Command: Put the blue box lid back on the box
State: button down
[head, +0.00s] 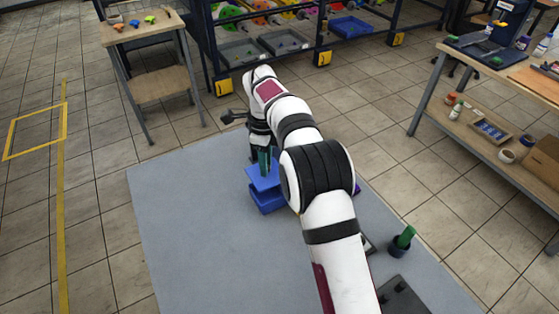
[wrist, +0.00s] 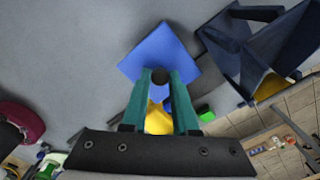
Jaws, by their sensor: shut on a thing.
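The blue lid (head: 262,179) is a flat square plate with a dark knob (wrist: 160,76). My gripper (head: 264,170) has green fingers shut on the knob. In the wrist view, my gripper (wrist: 160,80) shows with the lid (wrist: 160,50) just beyond the fingertips. The blue box (head: 270,203) stands on the grey mat. In the head view the lid appears above the box, shifted a little to the left and back. I cannot tell whether they touch. Part of the box is hidden by the lid, and I cannot make the box out in the wrist view.
The grey mat (head: 190,220) is clear left of the box. A dark cup with a green thing (head: 402,241) stands at the right, near a dark flat object (head: 402,297). My arm hides part of the mat, including most of a purple thing (head: 357,188).

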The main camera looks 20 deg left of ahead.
aim_at(267, 179)
jog(key=shift+d+f, duration=0.1)
jog(key=shift+f, duration=2.35)
jog(key=shift+f, duration=0.7)
dwell(0.9)
jog(key=c, duration=0.6)
grip_release()
jog(key=shift+r, duration=0.1)
